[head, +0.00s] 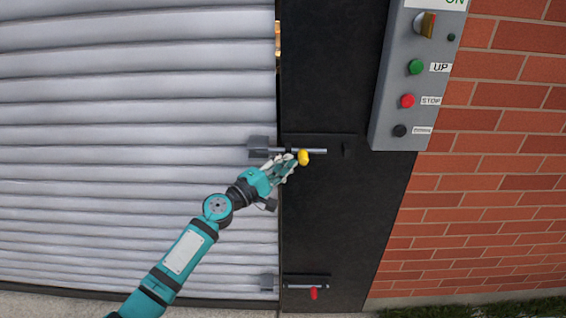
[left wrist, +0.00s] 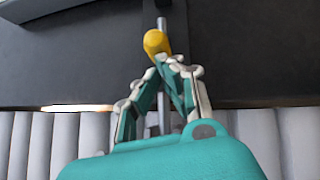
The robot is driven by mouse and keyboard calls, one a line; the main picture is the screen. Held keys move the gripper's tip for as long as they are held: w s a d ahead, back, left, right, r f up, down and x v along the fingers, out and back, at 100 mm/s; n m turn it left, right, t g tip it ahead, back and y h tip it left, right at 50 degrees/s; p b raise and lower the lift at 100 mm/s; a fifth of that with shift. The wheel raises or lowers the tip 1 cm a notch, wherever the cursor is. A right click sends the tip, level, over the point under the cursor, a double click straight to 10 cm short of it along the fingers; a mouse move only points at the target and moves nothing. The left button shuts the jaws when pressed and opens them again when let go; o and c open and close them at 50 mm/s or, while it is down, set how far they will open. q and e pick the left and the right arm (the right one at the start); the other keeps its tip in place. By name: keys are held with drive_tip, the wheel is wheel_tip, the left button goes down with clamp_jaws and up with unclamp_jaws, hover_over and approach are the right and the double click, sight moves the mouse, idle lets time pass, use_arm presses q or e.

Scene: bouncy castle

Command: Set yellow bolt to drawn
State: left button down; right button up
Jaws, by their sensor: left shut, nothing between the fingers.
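The yellow bolt has a yellow knob (head: 304,158) on a grey horizontal rod (head: 318,151), mounted on the black door post beside the grey shutter. The rod's left end runs toward a dark keeper block (head: 258,146) on the shutter. My left gripper (head: 293,165) is at the knob, just left of it, with its fingers shut and nothing between them. In the left wrist view the knob (left wrist: 156,42) shows right beyond the fingertips (left wrist: 168,62); I cannot tell whether they touch. Part of the rod is hidden behind the fingers. My right gripper is not in view.
A second bolt with a red knob (head: 314,294) sits lower on the black post (head: 330,215). A grey control box (head: 400,75) with a switch and several buttons hangs at the upper right, before a brick wall (head: 480,190). The shutter (head: 130,120) fills the left.

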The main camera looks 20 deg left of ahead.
use_arm(q)
drive_tip(key=d, duration=0.2)
drive_tip(key=w+d, duration=0.1)
drive_tip(key=d, duration=0.1)
drive_tip(key=w+d, duration=0.1)
drive_tip(key=d, duration=0.1)
drive_tip(key=shift+d+r+p, duration=0.1)
drive_tip(key=shift+d+p, duration=0.25)
drive_tip(key=shift+d, duration=0.05)
drive_tip(key=shift+w+d, duration=0.15)
drive_tip(key=shift+d, duration=0.15)
